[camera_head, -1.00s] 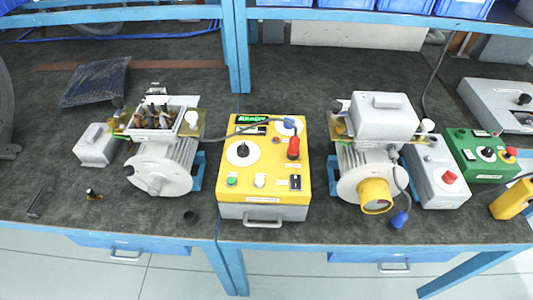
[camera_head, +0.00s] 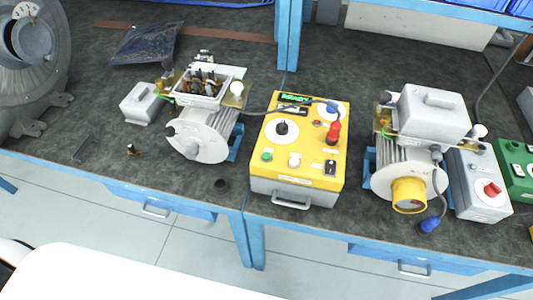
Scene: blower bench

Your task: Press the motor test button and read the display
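The yellow test box (camera_head: 301,145) sits in the middle of the bench, between two motors. On its top are a green display (camera_head: 294,98) that seems to read "READY", a black knob (camera_head: 281,128), a green button (camera_head: 267,156), a white knob or button (camera_head: 295,160), a black switch (camera_head: 330,167) and a red plug (camera_head: 333,133). A grey cable runs from the box to the left motor (camera_head: 203,130), whose terminal box is open. The right motor (camera_head: 408,150) has a closed grey cover and a yellow connector (camera_head: 409,194). Neither gripper is in view.
A grey blower housing (camera_head: 36,62) stands at the far left. A grey box with a red knob (camera_head: 480,185) and a green box (camera_head: 516,168) are at the right. Blue shelf posts (camera_head: 289,35) rise behind. The bench front is mostly clear, with small parts at left.

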